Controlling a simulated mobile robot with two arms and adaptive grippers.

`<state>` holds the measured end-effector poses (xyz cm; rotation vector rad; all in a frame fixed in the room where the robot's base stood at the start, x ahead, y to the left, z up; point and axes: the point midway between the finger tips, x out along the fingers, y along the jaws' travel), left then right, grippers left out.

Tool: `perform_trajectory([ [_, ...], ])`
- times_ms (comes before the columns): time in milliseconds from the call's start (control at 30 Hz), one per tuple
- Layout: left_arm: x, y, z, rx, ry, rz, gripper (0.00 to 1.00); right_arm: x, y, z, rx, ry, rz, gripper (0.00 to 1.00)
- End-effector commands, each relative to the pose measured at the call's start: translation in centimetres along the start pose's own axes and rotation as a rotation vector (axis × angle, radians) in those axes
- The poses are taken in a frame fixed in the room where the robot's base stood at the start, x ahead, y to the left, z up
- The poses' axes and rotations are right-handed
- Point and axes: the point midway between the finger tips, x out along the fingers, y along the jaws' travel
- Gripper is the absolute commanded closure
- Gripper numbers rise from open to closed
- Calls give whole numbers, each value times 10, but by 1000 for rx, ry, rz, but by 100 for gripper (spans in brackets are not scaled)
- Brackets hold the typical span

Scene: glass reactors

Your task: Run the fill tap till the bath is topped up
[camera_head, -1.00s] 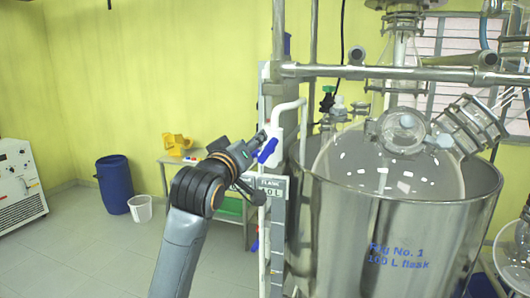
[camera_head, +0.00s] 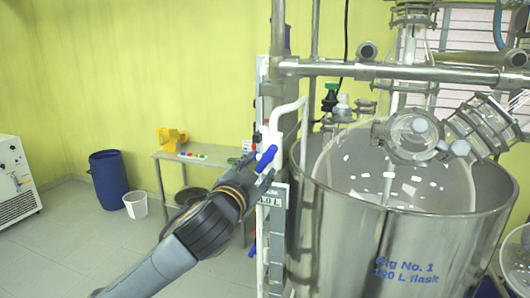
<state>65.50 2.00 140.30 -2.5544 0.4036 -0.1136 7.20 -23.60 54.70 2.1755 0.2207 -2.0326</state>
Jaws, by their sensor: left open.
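The fill tap has a blue lever handle (camera_head: 266,158) on a white pipe (camera_head: 288,108) that bends over the rim of the steel bath (camera_head: 400,235). The lever slants, its upper end to the right. My left gripper (camera_head: 254,168) is open at the lever, just left of it; I cannot tell whether it touches. My arm comes up from the lower left. The bath is marked "Rig No. 1" and "100 L flask" and holds a large glass flask (camera_head: 345,165). The water level is not clear to me. My right gripper is not in view.
A second blue handle (camera_head: 252,249) is lower on the white pipework. Steel frame bars (camera_head: 330,68) cross above the bath. A side table (camera_head: 222,156) bears a yellow object (camera_head: 172,138). A blue drum (camera_head: 109,175) and a white bin (camera_head: 135,204) stand left on open floor.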

Motion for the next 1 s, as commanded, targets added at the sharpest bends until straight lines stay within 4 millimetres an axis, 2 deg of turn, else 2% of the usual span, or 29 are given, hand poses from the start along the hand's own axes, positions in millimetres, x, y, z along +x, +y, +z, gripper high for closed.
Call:
perform_trajectory([
  [33, 11, -2, -4, 0, -3, 0, 57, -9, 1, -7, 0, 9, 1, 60],
  [100, 23, -2, -3, -2, -2, 0, 57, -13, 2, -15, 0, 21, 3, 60],
  [300, 46, -1, -2, -2, 0, 0, 57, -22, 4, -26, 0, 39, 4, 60],
  [467, 53, 0, -1, -2, 1, 0, 57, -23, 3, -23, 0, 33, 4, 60],
  [733, 54, 0, 0, -2, 1, 0, 57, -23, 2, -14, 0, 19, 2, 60],
  [933, 54, 0, 0, -2, 1, 0, 97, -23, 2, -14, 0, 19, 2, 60],
  [1000, 54, 0, 0, -2, 1, 0, 100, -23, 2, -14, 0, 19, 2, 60],
])
